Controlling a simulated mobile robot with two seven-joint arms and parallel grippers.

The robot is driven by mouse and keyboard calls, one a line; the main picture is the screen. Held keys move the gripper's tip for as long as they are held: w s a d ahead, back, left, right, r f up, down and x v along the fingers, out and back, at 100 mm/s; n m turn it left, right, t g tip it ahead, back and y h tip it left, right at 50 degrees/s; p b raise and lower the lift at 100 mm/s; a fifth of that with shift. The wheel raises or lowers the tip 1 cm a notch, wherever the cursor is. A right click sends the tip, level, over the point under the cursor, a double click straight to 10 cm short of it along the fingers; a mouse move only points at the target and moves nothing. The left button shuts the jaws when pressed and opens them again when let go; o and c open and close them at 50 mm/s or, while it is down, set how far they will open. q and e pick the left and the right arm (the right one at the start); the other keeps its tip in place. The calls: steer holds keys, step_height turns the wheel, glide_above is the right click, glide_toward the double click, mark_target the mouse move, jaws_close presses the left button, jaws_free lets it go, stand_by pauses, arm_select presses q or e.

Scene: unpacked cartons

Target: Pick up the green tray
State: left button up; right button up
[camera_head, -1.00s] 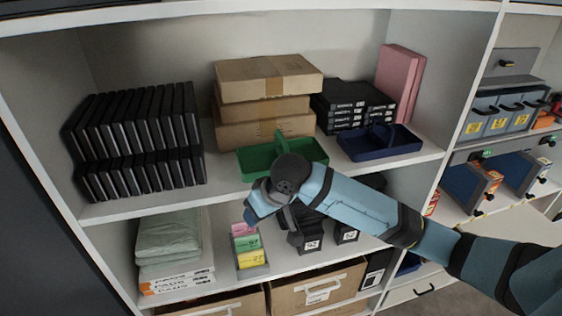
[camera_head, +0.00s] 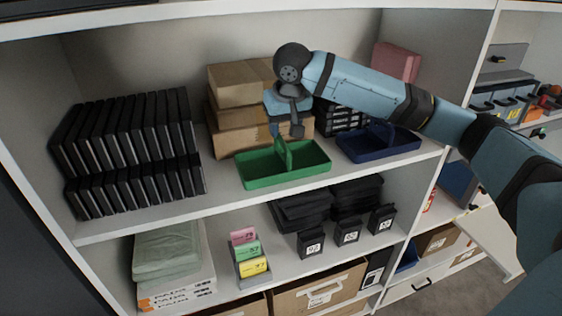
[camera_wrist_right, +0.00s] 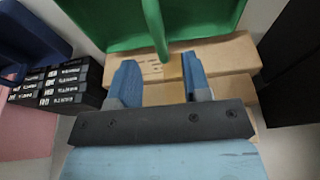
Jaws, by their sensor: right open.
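The green tray (camera_head: 258,168) sits on the upper white shelf near its front edge. An upright green divider (camera_head: 283,152) crosses its middle. My right gripper (camera_head: 286,132) hangs just above the back of the tray, pointing down. In the right wrist view my right gripper (camera_wrist_right: 160,68) is open and empty, with blue fingers. There the green tray (camera_wrist_right: 205,18) lies beyond the fingertips, and its divider (camera_wrist_right: 153,22) runs toward the gap between them. The divider's exact height relative to the fingertips cannot be told. My left gripper is not in view.
A blue tray (camera_head: 385,148) stands right of the green tray. Stacked cardboard boxes (camera_head: 237,112) are behind, black cases (camera_head: 125,150) to the left. A pink box (camera_head: 397,62) stands at the back right. The shelf front left of the green tray is clear.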

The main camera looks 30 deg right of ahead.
mark_target(283, 141)
steer(key=x, duration=0.3)
steer(key=shift+w+a+r, duration=0.1)
steer(key=x, duration=0.2)
steer(key=p+x, duration=0.1)
steer(key=x, duration=0.1)
steer(key=shift+s, duration=0.3)
steer(key=shift+w+f, duration=0.15)
steer(key=shift+f, duration=0.5)
jaws_close()
